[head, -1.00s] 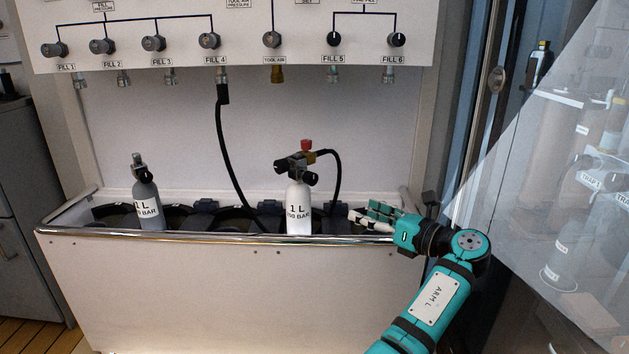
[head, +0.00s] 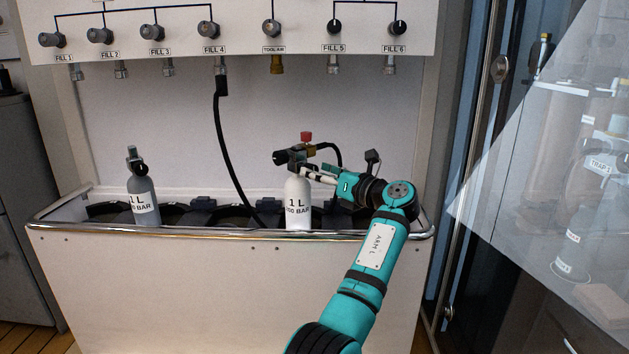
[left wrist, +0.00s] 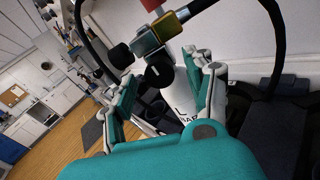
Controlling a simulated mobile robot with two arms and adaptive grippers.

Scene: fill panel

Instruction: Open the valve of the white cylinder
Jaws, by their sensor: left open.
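The white cylinder (head: 297,208) stands upright in the trough, marked "1 L". Its valve (head: 292,158) has dark knobs, a brass fitting and a red knob (head: 306,137) on top. In the left wrist view the white cylinder (left wrist: 180,101) lies between my fingers, with one black knob (left wrist: 158,73) facing me and another black knob (left wrist: 121,56) to the left. My left gripper (head: 314,174) is open at the right side of the cylinder, just below the valve. I cannot tell whether a finger touches it. My right gripper is not in view.
A grey cylinder (head: 144,200) stands at the trough's left. A black hose (head: 219,130) hangs from FILL 4, and another black hose (head: 336,156) joins the white cylinder's valve. The trough's metal rim (head: 200,235) runs along the front. A glass door is at the right.

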